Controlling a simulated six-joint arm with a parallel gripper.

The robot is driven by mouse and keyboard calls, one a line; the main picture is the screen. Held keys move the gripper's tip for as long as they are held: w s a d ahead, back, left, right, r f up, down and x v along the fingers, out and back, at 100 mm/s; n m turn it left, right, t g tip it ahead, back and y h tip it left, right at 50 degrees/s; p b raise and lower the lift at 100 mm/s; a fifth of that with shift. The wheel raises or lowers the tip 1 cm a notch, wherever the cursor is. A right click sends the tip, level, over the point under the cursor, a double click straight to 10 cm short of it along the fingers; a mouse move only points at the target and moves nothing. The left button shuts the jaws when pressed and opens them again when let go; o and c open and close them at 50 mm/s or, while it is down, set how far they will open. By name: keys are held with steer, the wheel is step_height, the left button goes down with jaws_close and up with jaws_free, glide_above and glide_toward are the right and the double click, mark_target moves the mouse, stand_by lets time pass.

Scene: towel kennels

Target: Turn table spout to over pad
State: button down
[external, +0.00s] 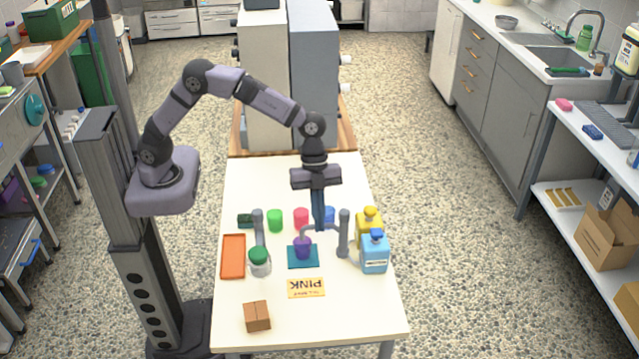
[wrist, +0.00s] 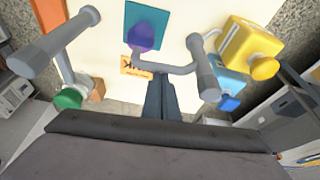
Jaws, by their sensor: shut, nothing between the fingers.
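The table spout is a grey post (external: 344,233) with a thin bent arm reaching left. In the wrist view, the spout arm (wrist: 165,70) runs from the right post to the purple cup. The teal pad (external: 292,265) lies on the white table with a purple cup (external: 302,248) on it; the pad (wrist: 150,14) also shows in the wrist view. The spout's end appears over or very near the cup. My gripper (external: 319,226) is shut, empty and pointing down beside the spout arm; its fingertips (wrist: 160,85) appear close to the arm. Contact cannot be told.
A second grey post (external: 258,228) and a green-lidded jar (external: 260,263) stand left of the pad. A yellow bottle (external: 368,222) and blue bottle (external: 375,254) stand right. Green (external: 275,220) and pink (external: 301,217) cups stand behind. A PINK card (external: 306,288) lies in front.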

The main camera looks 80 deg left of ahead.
steer(key=shift+a, duration=0.2)
stand_by(0.6)
steer(key=p+v, duration=0.6)
steer(key=v, duration=0.4)
steer(key=shift+w, duration=0.1)
